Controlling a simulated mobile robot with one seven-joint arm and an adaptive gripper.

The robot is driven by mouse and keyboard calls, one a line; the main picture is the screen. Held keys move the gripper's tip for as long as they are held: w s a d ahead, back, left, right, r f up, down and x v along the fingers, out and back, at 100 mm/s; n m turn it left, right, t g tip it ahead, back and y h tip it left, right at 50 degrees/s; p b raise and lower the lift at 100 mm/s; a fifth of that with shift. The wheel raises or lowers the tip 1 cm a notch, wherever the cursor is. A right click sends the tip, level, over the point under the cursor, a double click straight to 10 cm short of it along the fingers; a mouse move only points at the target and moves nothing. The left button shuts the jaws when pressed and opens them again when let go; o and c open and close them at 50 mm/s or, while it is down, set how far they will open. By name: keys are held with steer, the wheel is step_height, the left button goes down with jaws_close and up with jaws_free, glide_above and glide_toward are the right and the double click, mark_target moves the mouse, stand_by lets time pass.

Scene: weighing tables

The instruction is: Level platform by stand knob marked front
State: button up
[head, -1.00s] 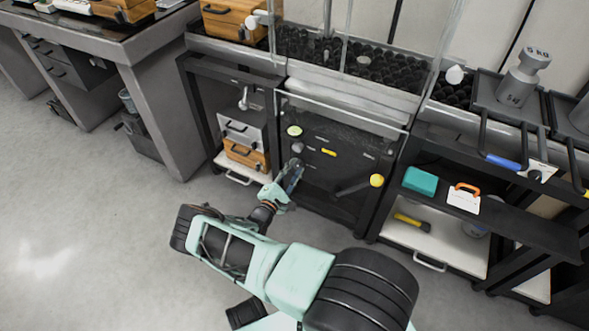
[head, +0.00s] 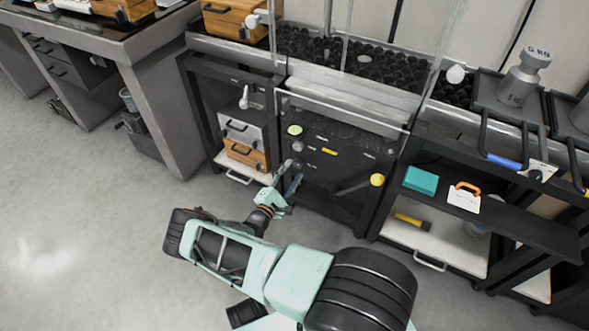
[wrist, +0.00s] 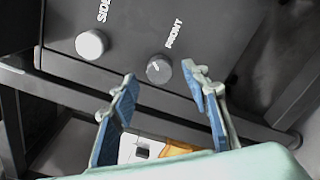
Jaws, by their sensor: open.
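The knob marked FRONT (wrist: 158,68) is a small grey round knob on the dark panel (wrist: 215,35) of the stand, with its white label to its upper right. A paler knob (wrist: 90,44) labelled SIDE is to its left in the wrist view. My gripper (wrist: 159,73) is open, and the front knob shows between its two blue-padded fingertips. I cannot tell how much depth is left between them. In the head view, my gripper (head: 291,178) is low before the stand's dark panel (head: 330,172), and covers part of it. A round greenish disc (head: 295,130) sits at the panel's upper left.
A lever with a yellow ball (head: 377,180) sticks out right of my gripper. An open shelf with wooden drawers (head: 246,156) is to the left. A shelf with a teal box (head: 420,181) and an orange-handled item (head: 464,196) is to the right. The floor at left is clear.

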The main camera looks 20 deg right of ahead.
steer(key=v, duration=0.9)
steer(key=shift+s+a, duration=0.25)
steer(key=shift+a, duration=0.05)
